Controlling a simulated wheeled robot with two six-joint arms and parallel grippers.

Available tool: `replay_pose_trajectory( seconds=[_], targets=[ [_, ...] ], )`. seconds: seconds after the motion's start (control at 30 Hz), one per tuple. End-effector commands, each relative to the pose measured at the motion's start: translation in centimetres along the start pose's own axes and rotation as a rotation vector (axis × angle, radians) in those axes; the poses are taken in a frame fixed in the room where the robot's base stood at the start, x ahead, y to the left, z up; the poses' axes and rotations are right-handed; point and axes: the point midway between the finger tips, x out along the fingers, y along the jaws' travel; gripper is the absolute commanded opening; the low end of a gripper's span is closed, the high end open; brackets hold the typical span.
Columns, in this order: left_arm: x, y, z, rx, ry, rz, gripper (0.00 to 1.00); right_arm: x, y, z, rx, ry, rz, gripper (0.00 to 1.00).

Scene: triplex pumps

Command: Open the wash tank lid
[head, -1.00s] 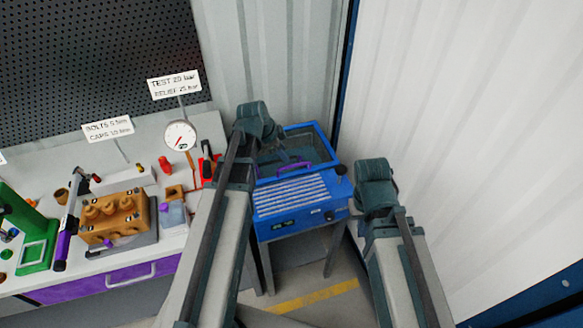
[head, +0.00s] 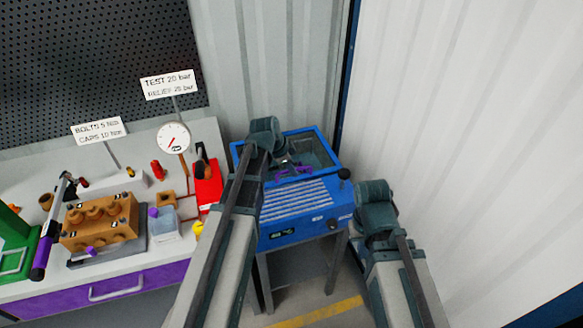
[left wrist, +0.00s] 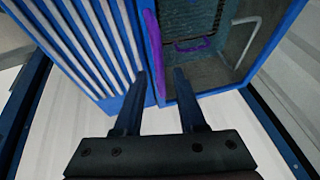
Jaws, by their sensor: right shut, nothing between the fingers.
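The blue wash tank (head: 300,227) stands in the corner on grey legs, with a ribbed top at the front. Behind that is a blue-framed lid section (head: 325,150) with a dark, see-through-looking middle; it looks closed. A purple bar (left wrist: 155,50) lies along its near edge in the left wrist view. A mesh basket with a purple handle (left wrist: 193,45) shows inside. My left gripper (head: 285,162) is over the tank; in the left wrist view its fingers (left wrist: 160,78) are apart and empty near the bar's end. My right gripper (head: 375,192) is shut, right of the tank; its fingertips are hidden.
A white bench with purple drawers stands left, bearing an orange pump block (head: 98,220), a gauge (head: 173,138) and a red unit (head: 207,183). A corrugated wall (head: 460,120) closes the right side. A dark knob (head: 344,174) sits at the tank's right edge.

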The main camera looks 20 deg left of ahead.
Motion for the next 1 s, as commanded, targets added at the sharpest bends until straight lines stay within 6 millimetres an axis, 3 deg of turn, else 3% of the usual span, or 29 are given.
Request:
replay_pose_trajectory(
  seconds=[0.03, 0.2, 1.0],
  targets=[
    [-0.01, 0.0, 0.0, 0.0, 0.0, 0.0, 0.28, 0.0, 0.0, 0.0, 0.0, 0.0, 0.0, 0.0],
    [0.0, 0.0, 0.01, 0.0, 0.0, 0.0, 0.0, 0.0, 0.0, 0.0, 0.0, 0.0, 0.0, 0.0],
    [0.0, 0.01, 0.03, 0.0, 0.0, 0.0, 0.0, 0.01, 0.0, 0.0, 0.0, 0.0, 0.0, 0.0]
  ],
)
